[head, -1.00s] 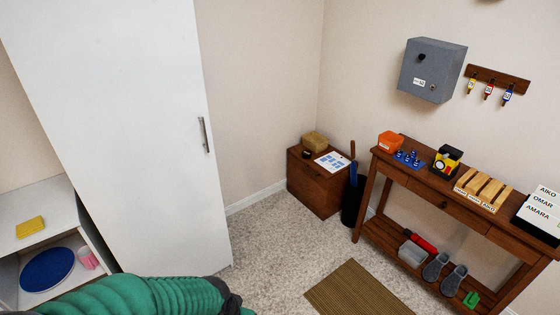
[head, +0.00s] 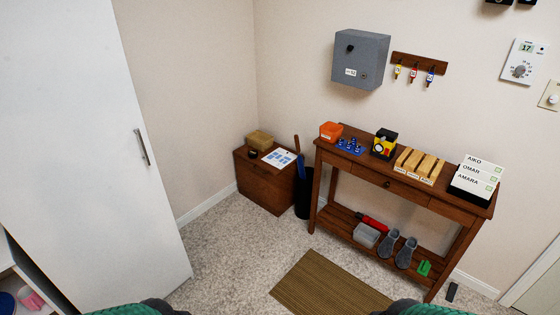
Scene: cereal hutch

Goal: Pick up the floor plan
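A white sheet with blue blocks printed on it, which looks like the floor plan (head: 279,158), lies flat on top of a low brown wooden cabinet (head: 262,184) in the far corner. Its back left part is next to a tan box and a small dark object. Only green parts of my arms show at the bottom edge of the head view. Neither of my grippers is in view, and both are well away from the sheet.
A dark bin (head: 305,198) with an umbrella stands right of the cabinet. A wooden console table (head: 350,172) holds several items. A tall white cabinet (head: 90,150) stands at left. A brown mat (head: 325,287) lies on open carpet (head: 225,245).

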